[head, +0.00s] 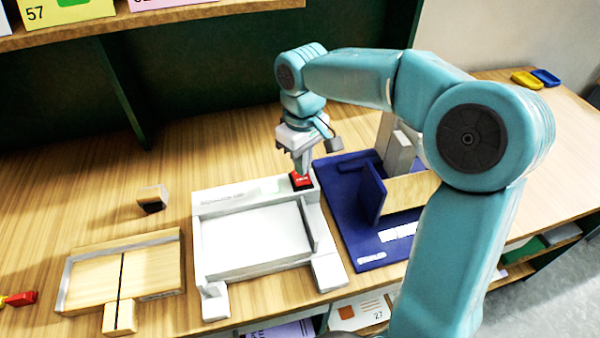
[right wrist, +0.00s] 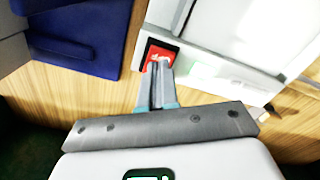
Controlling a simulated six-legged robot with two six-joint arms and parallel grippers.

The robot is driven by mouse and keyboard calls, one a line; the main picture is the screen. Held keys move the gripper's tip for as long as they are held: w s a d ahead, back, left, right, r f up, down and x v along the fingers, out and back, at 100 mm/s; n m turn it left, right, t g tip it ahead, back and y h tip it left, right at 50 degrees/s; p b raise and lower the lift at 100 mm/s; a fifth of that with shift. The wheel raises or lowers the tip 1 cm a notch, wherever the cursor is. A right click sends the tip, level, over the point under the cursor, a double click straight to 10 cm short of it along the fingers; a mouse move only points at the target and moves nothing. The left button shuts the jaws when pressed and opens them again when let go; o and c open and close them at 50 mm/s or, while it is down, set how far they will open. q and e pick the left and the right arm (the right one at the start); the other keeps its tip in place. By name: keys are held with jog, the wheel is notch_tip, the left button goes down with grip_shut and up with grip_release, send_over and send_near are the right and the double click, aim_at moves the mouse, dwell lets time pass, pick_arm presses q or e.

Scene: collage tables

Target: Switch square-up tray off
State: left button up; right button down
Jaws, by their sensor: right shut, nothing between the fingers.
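The white square-up tray (head: 258,241) stands on the wooden table in the head view, with a raised back ledge. A red switch (head: 301,181) sits at the tray's back right corner. My right gripper (head: 302,172) is shut and empty, pointing down with its fingertips at the switch. In the right wrist view the shut fingertips (right wrist: 162,68) overlap the red switch (right wrist: 158,52) and partly hide it. Whether they press on it, and the switch's position, I cannot tell. My left gripper is not in view.
A blue fixture (head: 352,212) with an upright plate stands close to the tray's right. A wooden tray (head: 160,281) lies at the left, with a small block (head: 152,198) behind it. A shelf (head: 190,14) runs above the back. Yellow and blue dishes (head: 527,80) lie far right.

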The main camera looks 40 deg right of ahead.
aim_at(302, 179)
jog(key=shift+f+b, duration=0.9)
jog(key=shift+f, duration=0.3)
dwell(1.0)
notch_tip(302, 179, up, 7)
jog(key=p, duration=0.6)
jog(key=shift+r, duration=0.1)
dwell(0.6)
